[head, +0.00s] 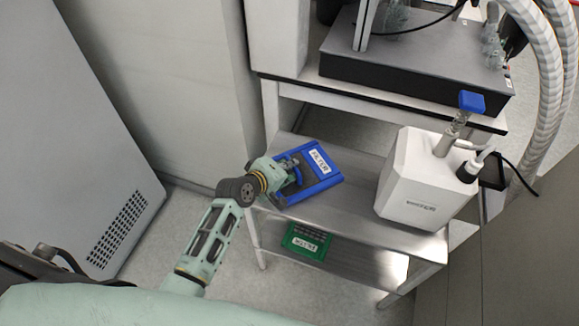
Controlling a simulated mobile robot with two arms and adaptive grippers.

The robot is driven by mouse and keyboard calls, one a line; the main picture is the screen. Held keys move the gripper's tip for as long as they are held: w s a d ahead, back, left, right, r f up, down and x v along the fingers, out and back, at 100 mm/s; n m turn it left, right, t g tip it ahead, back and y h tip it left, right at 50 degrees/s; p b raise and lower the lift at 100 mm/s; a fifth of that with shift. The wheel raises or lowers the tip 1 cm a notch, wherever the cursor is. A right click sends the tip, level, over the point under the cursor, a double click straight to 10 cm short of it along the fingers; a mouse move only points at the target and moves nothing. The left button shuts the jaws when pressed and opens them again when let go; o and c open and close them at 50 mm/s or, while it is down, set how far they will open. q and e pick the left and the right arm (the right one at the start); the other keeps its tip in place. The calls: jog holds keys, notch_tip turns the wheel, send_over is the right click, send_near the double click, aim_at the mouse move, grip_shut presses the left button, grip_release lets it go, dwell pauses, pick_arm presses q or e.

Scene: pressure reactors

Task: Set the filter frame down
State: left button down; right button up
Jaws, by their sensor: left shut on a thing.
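The filter frame (331,178) is a blue rectangular frame with a dark inner face and a white label at its upper right. It is at the upper shelf of the metal cart (345,213), near the shelf's left end. I cannot tell whether it rests fully on the shelf. My left gripper (293,172) reaches in from the left and is shut on the frame's left side. The fingers cover part of the frame there. My right gripper is not in view.
A white boxy device (415,190) with a glass piece and blue cap stands right of the frame. A green labelled tray (306,241) lies on the lower shelf. A bench with a dark apparatus (415,60) is behind. Bare shelf lies between the frame and the white device.

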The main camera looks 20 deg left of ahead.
pick_arm(q)
jog(key=c, duration=1.8)
grip_release()
jog(key=p+v, duration=0.1)
jog(key=v, duration=1.1)
